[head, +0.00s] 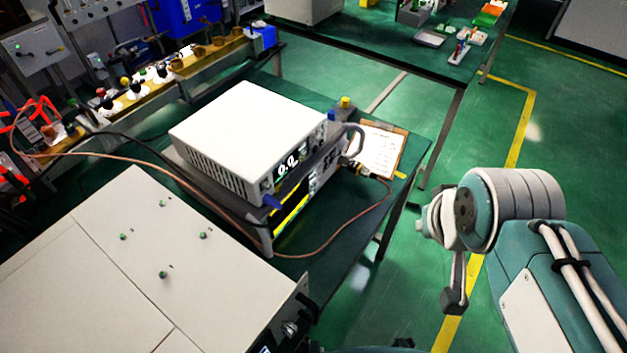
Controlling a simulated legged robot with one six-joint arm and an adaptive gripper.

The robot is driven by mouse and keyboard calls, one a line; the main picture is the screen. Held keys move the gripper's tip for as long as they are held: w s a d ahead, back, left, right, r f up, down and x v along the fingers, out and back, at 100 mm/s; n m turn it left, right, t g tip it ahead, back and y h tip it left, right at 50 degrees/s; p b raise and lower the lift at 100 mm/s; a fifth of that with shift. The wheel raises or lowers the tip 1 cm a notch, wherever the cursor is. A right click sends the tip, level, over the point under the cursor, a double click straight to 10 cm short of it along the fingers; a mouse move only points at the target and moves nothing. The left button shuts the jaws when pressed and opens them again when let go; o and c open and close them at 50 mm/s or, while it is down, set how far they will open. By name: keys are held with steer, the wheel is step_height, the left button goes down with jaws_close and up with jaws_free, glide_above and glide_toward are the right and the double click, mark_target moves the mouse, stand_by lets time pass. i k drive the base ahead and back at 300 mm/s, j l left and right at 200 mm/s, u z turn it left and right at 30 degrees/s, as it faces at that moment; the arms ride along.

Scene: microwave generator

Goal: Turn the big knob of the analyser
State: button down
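A white boxed instrument (245,125) with a lit "0.0" display (288,161) sits on top of another unit on the green bench. Its front faces right and is steeply foreshortened. A larger pale cabinet (120,250) fills the lower left, with a small metallic knob (290,328) on its front edge. I cannot tell which unit is the analyser, and no big knob shows clearly. My arm comes in from the lower right. A dark-tipped part (455,298) hangs at its left end, clear of both instruments. I cannot make out the gripper's fingers or anything held.
An orange cable (340,230) loops from the stacked unit's front over the bench. A clipboard (382,150) lies behind it. Green floor (395,300) is open between the bench and my arm. Another bench (380,40) with trays stands at the back.

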mark_target(344, 144)
steer(key=k+l+u, duration=0.3)
steer(key=l+u, duration=0.15)
steer(key=k+l+u, duration=0.4)
